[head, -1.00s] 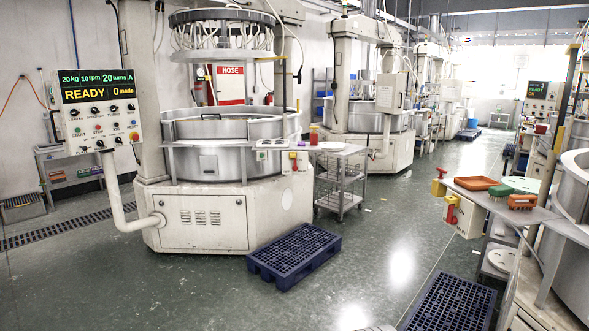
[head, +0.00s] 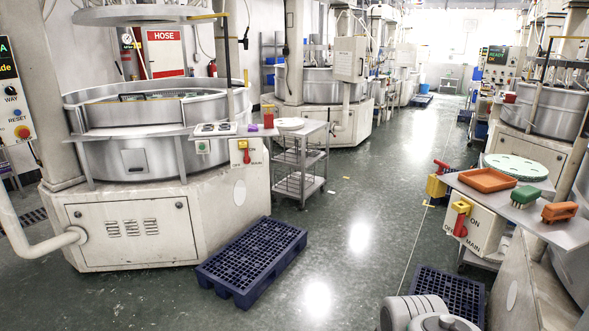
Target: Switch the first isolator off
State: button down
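One isolator (head: 461,219), with a yellow plate and a red handle, is on a pale box at the right, below a grey shelf. The box reads "ON" and "MAIN", and the handle hangs downward, tilted slightly left. Another isolator (head: 244,153), small with a yellow top and red handle, is on the front of the left machine; its handle points roughly down. A third red and yellow fitting (head: 437,181) sits behind the near box, partly hidden. I cannot tell which is the first. My gripper is not in view; only a grey part of my arm shows at the bottom.
A blue pallet (head: 251,262) lies before the left machine (head: 135,232), and another pallet (head: 447,293) lies below the right shelf (head: 563,232). The shelf holds an orange tray (head: 488,180) and brushes. A steel trolley (head: 300,180) stands mid-left. The central floor is clear.

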aim_at(247, 160)
jog(key=i, duration=2.15)
jog(key=u, duration=1.05)
jog(key=i, duration=1.65)
jog(key=u, duration=0.75)
